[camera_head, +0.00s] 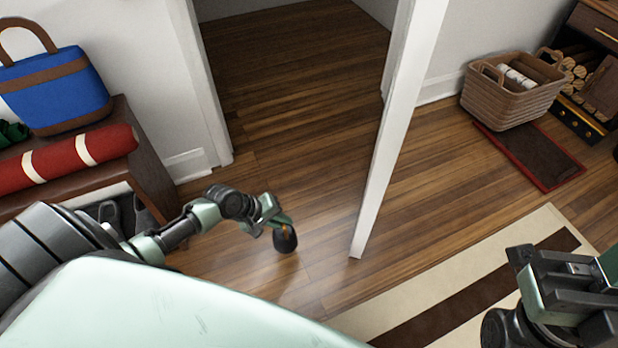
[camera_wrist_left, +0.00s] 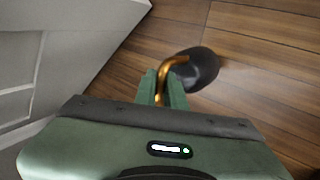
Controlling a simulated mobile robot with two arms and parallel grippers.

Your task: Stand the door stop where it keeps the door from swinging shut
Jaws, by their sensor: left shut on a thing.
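The door stop (camera_head: 285,240) is a dark, rounded weight with a copper-coloured bent handle. My left gripper (camera_head: 275,219) is shut on that handle. In the left wrist view the fingers (camera_wrist_left: 162,88) pinch the handle, and the dark weight (camera_wrist_left: 203,68) shows just beyond them. I cannot tell whether its base touches the floor. The white door (camera_head: 398,130) stands open, seen nearly edge-on, to the right of the door stop with bare floor between. My right gripper (camera_head: 568,285) is at the lower right, away from the door; its finger opening is unclear.
A bench (camera_head: 150,170) with a blue bag (camera_head: 55,90) and a red roll (camera_head: 70,160) stands at the left. A striped rug (camera_head: 470,270) lies at the lower right. A wicker basket (camera_head: 505,100) is at the back right. Wooden floor in the doorway is clear.

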